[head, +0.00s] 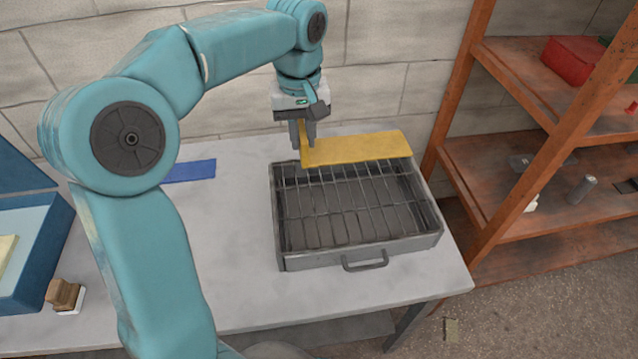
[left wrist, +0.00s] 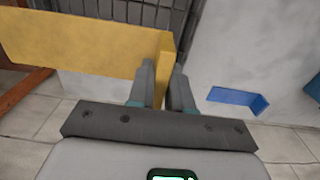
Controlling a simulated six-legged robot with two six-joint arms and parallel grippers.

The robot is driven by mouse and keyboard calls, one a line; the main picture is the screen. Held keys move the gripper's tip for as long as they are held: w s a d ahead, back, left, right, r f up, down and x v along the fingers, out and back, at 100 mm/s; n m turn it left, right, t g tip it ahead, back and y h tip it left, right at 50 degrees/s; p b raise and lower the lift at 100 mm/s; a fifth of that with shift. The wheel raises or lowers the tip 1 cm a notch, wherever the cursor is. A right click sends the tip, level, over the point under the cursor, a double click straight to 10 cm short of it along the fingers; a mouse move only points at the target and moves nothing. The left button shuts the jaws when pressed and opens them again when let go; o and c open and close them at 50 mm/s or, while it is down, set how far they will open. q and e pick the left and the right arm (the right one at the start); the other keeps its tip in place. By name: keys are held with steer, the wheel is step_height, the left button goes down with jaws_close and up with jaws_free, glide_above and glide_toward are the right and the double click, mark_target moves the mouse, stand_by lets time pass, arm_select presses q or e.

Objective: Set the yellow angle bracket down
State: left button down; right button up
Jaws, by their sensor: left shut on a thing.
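The yellow angle bracket (head: 358,148) is an L-shaped plate with a long flat leg and a short upright leg. My left gripper (head: 303,150) is shut on its short leg at the left end. The long leg extends to the right, over or just behind the back edge of the grey wire-rack tray (head: 360,252). In the left wrist view the bracket (left wrist: 85,42) sits between the fingers (left wrist: 164,92), its long leg reaching left. I cannot tell whether its underside touches anything. My right gripper is not in view.
A blue angle bracket (head: 190,171) lies on the pale table (head: 225,270) to the left, partly behind my arm. A blue box (head: 40,265) and a wooden-handled brush or stamp (head: 65,295) are at the far left. An orange shelf (head: 510,225) stands at right.

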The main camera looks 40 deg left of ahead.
arm_select(q)
step_height(320, 180, down, 9)
steer(key=shift+f, duration=0.2)
steer(key=f, duration=0.4)
steer(key=shift+w+d+f, duration=0.15)
steer(key=shift+w+f, duration=0.05)
steer(key=shift+f, duration=0.05)
steer(key=shift+s, duration=0.25)
steer(key=shift+w+f+b, duration=0.1)
steer(key=shift+b, duration=0.25)
steer(key=c, duration=1)
jaws_free()
steer(key=shift+w, duration=0.1)
steer(key=shift+c, duration=0.2)
